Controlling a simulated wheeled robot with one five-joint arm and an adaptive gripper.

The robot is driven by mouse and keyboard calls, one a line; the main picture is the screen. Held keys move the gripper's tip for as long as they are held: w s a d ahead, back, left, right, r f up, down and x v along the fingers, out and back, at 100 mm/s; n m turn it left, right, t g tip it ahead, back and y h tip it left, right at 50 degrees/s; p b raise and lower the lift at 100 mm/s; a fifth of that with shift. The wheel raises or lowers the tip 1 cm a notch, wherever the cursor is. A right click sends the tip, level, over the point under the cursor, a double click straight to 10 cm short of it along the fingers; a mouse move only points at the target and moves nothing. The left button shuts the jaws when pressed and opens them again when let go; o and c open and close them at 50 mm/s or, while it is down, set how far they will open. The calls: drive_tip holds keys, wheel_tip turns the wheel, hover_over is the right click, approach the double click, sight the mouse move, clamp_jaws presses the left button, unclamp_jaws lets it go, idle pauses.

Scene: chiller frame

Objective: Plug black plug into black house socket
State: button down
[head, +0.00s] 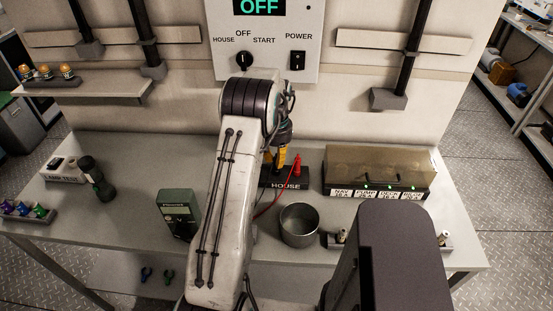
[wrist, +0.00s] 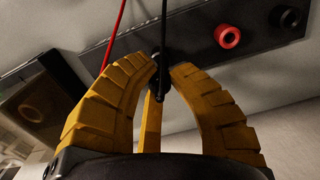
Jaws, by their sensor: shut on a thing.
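My gripper (wrist: 160,70) has yellow ribbed fingers, closed at the tips around a small dark piece, the black plug (wrist: 159,58), which they largely hide. A black lead runs up from it in the wrist view. In the head view my gripper (head: 281,158) is over the black HOUSE block (head: 270,184), partly hidden by my arm. In the wrist view the block shows a red round fitting (wrist: 228,36) and a black round socket (wrist: 287,18), both apart from the fingertips. A red upright piece (head: 297,165) stands on the block in the head view.
A grey metal cup (head: 299,226) stands in front of the block. A clear-brown covered fuse box (head: 378,172) is to the right, a green box (head: 178,212) to the left. A red wire (wrist: 116,35) passes near the fingers. The switch panel (head: 268,70) is behind.

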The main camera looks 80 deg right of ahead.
drive_tip(key=c, duration=1.1)
unclamp_jaws()
drive_tip(key=shift+f, duration=0.1)
wheel_tip(320, 180, up, 12)
drive_tip(key=shift+d, duration=0.15)
